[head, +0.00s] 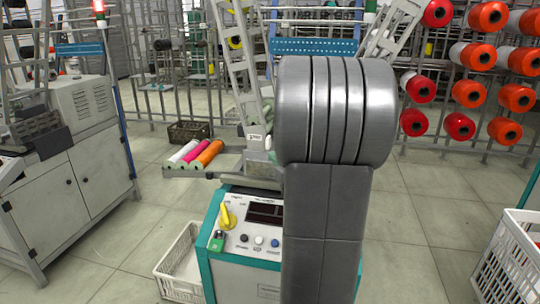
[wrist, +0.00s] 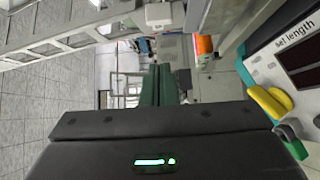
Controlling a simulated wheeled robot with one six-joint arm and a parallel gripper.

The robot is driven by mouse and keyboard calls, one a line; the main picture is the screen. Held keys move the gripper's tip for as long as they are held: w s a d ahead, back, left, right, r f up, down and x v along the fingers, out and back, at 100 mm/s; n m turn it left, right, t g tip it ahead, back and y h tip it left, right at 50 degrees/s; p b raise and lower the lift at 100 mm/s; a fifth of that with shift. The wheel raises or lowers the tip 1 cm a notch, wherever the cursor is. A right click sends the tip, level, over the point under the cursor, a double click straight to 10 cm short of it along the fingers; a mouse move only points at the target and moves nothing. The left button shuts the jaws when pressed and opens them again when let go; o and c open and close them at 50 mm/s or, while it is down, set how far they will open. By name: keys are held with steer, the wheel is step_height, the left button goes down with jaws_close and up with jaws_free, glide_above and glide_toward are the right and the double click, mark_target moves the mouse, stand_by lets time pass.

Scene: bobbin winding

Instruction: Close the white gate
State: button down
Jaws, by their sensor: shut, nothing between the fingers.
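A small white block with dark marking (head: 258,138) sits at the foot of a pale ladder-like frame (head: 240,60) on the teal-and-white machine. This block may be the white gate, but I cannot tell for sure, nor whether it stands open. A white block also shows at the top of the wrist view (wrist: 158,15), beside the long lattice frame (wrist: 60,32). My gripper (wrist: 157,72) shows in the wrist view with its dark green fingers together and nothing between them. It is apart from the block in that picture. In the head view my arm hides the gripper.
White baskets (head: 180,265) stand on the floor. A rack of red and orange spools (head: 470,94) is at right.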

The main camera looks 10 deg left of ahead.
steer(key=v, duration=0.5)
steer(key=shift+s+d, duration=0.2)
steer(key=shift+s, duration=0.1)
